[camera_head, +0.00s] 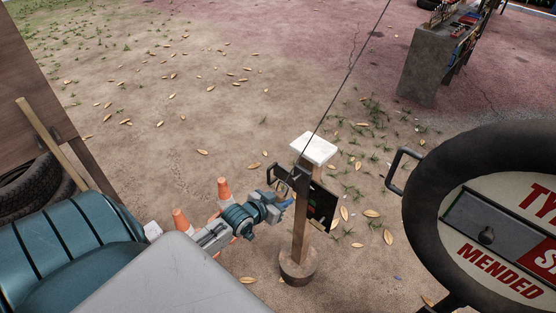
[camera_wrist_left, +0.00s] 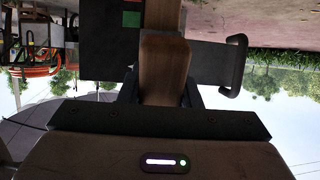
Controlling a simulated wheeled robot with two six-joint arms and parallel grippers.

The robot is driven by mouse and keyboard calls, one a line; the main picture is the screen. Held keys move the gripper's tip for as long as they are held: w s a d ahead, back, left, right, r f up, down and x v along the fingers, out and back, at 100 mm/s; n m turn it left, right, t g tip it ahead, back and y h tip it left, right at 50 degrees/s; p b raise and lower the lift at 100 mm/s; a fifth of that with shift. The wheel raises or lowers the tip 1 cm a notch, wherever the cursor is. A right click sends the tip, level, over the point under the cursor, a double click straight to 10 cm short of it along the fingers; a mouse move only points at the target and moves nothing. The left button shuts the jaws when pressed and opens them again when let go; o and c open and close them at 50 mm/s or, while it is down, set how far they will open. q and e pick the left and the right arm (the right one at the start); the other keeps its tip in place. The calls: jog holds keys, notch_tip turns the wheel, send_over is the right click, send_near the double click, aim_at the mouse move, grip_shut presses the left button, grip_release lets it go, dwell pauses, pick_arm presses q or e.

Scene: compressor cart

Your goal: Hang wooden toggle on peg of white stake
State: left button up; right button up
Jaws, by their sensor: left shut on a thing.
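The white stake stands upright in the head view, with a white square cap (camera_head: 318,148), a brown wooden post (camera_head: 301,225) and a round base (camera_head: 298,270). My left gripper (camera_head: 285,204) is just left of the post. In the left wrist view, a brown wooden piece with a rounded end, apparently the toggle (camera_wrist_left: 165,62), sits between my two dark fingers (camera_wrist_left: 160,95), which are shut on it. It lines up with the post behind; I cannot tell whether they touch. The toggle cannot be made out in the head view. No peg can be made out. My right gripper is out of view.
A dark panel with a handle (camera_head: 322,208) is at the post. A thin dark line runs from the top edge down to the stake. Two orange cones (camera_head: 181,221) stand left. A tyre sign (camera_head: 425,190) is right. Leaf-strewn ground behind is mostly clear.

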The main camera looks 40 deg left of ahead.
aim_at(300, 186)
pick_arm(q)
jog(key=shift+w+d+f+b, duration=0.15)
jog(key=shift+w+b, duration=0.7)
jog(key=shift+w, duration=0.45)
jog(key=shift+w+d+f+b, duration=0.15)
jog(key=shift+w+b, duration=0.65)
jog(key=shift+w, duration=0.5)
jog(key=shift+w+f+b, duration=0.2)
jog(key=shift+w+b, duration=0.1)
jog(key=shift+w, duration=0.1)
jog(key=shift+w+r, duration=0.15)
jog(key=shift+r, duration=0.05)
jog(key=o, duration=1)
jog(key=shift+a, duration=0.1)
jog(key=shift+c, duration=0.2)
jog(key=shift+o, duration=0.5)
jog(key=shift+a, duration=0.15)
